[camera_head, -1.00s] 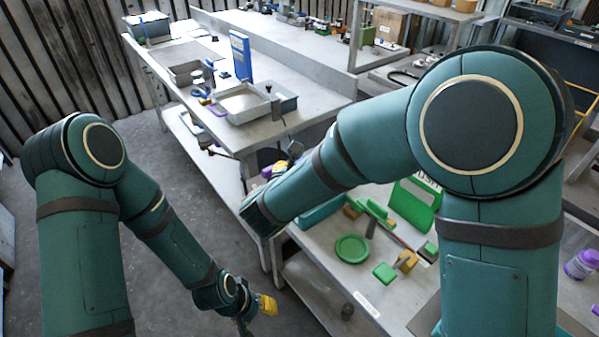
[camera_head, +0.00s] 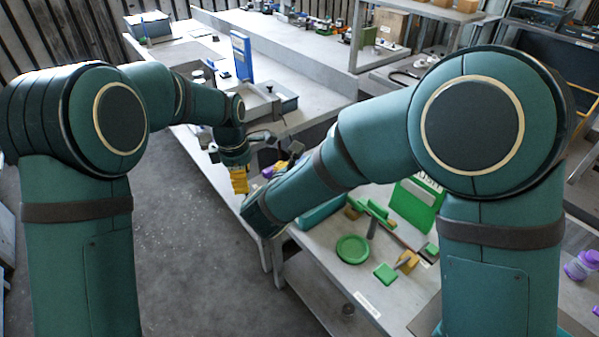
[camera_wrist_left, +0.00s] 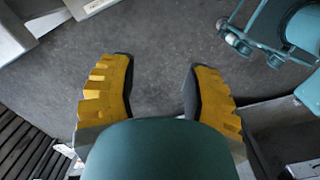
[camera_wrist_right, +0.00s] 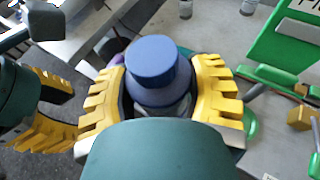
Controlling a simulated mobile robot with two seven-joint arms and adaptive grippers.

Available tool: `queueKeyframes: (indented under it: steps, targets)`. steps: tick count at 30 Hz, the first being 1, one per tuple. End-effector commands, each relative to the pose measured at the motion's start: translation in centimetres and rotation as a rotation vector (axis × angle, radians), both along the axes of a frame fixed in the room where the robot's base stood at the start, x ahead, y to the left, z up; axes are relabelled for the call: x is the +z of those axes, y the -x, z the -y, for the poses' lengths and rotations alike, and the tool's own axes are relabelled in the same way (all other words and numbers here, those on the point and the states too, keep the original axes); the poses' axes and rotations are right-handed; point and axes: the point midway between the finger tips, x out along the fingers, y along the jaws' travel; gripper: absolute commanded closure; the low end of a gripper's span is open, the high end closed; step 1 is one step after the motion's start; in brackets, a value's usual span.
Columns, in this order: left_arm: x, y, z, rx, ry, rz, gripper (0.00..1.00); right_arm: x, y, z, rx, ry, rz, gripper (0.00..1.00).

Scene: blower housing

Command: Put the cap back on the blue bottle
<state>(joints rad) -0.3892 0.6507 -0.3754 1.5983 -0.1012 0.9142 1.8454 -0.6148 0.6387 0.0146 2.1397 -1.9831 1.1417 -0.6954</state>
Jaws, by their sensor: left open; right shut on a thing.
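My right gripper (camera_wrist_right: 168,95) is shut on the blue bottle (camera_wrist_right: 158,88), with one yellow finger on each side. The bottle has a round, flat blue top and a paler lower part; I cannot tell whether that top is a separate cap. In the head view my right forearm hides most of the bottle. My left gripper (camera_head: 240,182) is open, pointing down beside the right gripper, to its left in the head view. In the left wrist view the left gripper (camera_wrist_left: 160,80) shows its fingers wide apart with only floor between them. No loose blue cap is clearly visible.
The near table holds a green round dish (camera_head: 353,249), a green block (camera_head: 385,273) and a green sign (camera_head: 416,200). A purple bottle (camera_head: 581,264) stands far right. Open floor lies left of the tables.

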Motion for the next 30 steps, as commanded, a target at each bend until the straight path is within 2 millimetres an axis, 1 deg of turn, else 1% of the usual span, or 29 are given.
queueKeyframes:
  steps: [1,5,6,9,13,16,20,23,30]
  targets:
    - [2.3,-0.3,1.7,0.052,-0.005,0.001,0.51,0.0,0.0,0.0,0.0,0.0,0.001,1.0]
    - [7.0,0.0,5.1,0.205,-0.016,-0.018,0.51,0.0,0.0,0.0,0.0,0.0,0.001,1.0]
    - [8.5,0.2,6.1,0.25,-0.019,-0.023,0.51,0.0,0.0,0.0,0.0,0.0,0.001,1.0]
    - [11.8,1.0,8.4,0.356,-0.027,-0.033,0.51,0.0,0.0,0.0,0.001,0.0,0.001,1.0]
    - [15.1,2.3,11.0,0.455,-0.035,-0.045,0.51,0.0,0.0,0.0,0.001,0.0,0.001,1.0]
    - [16.6,3.2,12.6,0.497,-0.037,-0.051,0.51,0.0,0.0,0.0,0.001,0.0,0.001,1.0]
    - [17.6,3.9,13.8,0.522,-0.038,-0.057,0.51,0.0,0.0,0.0,0.0,0.0,0.001,1.0]
    - [17.8,4.1,14.0,0.531,-0.04,-0.059,0.51,0.0,0.0,0.0,0.0,0.0,0.001,1.0]
    - [17.8,4.1,14.1,0.531,-0.04,-0.059,0.51,0.0,0.0,0.0,0.0,0.0,0.001,1.0]
